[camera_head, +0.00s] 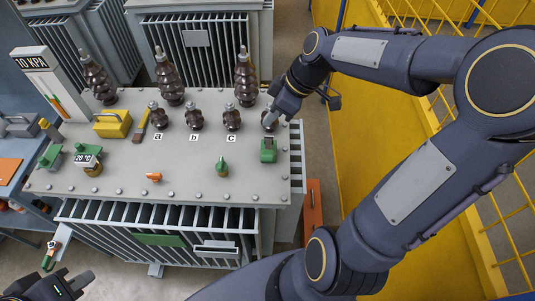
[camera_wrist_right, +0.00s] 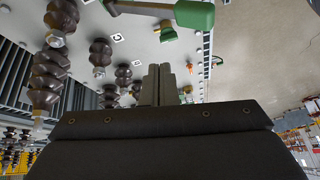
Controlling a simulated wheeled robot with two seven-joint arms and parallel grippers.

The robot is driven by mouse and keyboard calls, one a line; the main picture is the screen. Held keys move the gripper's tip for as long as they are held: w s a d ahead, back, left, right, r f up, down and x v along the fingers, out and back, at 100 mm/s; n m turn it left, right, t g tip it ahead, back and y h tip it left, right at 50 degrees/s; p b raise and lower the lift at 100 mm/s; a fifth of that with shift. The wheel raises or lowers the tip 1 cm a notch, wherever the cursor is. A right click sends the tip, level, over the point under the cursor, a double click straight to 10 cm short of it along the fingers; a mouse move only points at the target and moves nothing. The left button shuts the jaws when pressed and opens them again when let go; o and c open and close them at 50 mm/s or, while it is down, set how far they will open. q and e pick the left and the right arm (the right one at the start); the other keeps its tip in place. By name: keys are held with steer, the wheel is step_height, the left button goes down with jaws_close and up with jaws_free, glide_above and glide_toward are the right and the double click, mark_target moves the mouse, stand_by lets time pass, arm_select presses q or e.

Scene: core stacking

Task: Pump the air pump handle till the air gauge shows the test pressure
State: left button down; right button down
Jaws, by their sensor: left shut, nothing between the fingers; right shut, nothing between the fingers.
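A pale upright board marked "10 KPA" (camera_head: 32,62) stands at the left end of the grey transformer lid. It carries an orange and a green pointer; no exact reading can be made out. I cannot tell for sure which item is the air pump. A yellow box with a grey handle (camera_head: 112,124) sits on the lid near the board. My left gripper (camera_head: 62,284) is low at the bottom left, away from the lid.
Brown ribbed bushings (camera_head: 169,80) stand along the lid's back, with shorter ones by labels a, b, c. An orange valve (camera_head: 154,177) and a green valve (camera_head: 222,166) are in front. A blue bench (camera_head: 22,175) is left; yellow railing (camera_head: 480,232) is right.

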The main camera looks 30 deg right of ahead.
mark_target(271, 150)
steer(key=s+f+b, duration=0.1)
steer(key=a+f+b, duration=0.1)
steer(key=f, duration=0.1)
steer(key=shift+s+f, duration=0.1)
steer(key=shift+s, duration=0.3)
steer(key=shift+s+a+f+b, duration=0.3)
steer(key=shift+s+f+b, duration=0.05)
steer(key=shift+b, duration=0.15)
stand_by(1.3)
steer(key=shift+s+a+f+b, duration=0.1)
steer(key=shift+s+f+b, duration=0.1)
steer(key=shift+f+b, duration=0.25)
steer(key=shift+r, duration=0.1)
